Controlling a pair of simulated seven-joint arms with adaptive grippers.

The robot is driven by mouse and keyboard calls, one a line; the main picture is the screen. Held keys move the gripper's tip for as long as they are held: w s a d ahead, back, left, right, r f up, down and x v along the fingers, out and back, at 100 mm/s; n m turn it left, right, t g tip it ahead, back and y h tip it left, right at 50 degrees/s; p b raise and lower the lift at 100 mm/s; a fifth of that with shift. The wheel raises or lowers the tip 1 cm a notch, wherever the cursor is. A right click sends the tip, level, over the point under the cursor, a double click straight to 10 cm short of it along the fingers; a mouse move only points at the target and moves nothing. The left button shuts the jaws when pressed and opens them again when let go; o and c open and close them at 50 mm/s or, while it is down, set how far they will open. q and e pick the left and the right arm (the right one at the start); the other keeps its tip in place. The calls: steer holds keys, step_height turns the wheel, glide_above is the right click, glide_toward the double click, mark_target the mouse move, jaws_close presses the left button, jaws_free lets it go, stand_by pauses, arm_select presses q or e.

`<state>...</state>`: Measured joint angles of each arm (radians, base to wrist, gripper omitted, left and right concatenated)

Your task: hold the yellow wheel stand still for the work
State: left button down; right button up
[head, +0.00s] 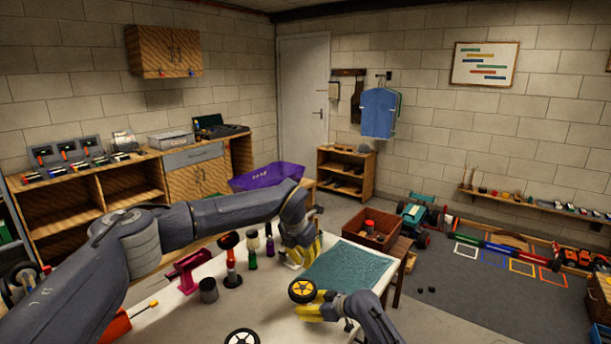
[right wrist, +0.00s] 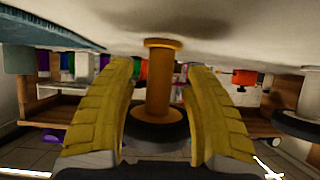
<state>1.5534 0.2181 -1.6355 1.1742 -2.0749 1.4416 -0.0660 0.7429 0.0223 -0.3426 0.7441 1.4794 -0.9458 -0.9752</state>
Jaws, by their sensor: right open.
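The yellow wheel stand (right wrist: 162,88) is upright on the white table in the right wrist view, which looks upside down. A black-tyred wheel (right wrist: 157,132) sits on its end. In the head view this wheel shows a yellow hub (head: 302,290) and hides the stand's post. My right gripper (head: 318,308) is beside it, low over the table. In the right wrist view its yellow fingers (right wrist: 163,95) are open on both sides of the post, with gaps. My left gripper (head: 300,252) is farther back at the teal mat's left edge; its opening is unclear.
The teal mat (head: 347,268) lies on the table's right part. Another wheel (head: 242,337) is at the front. A brown crate (head: 371,229) stands beyond the table.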

steer(key=shift+v, duration=5.4)
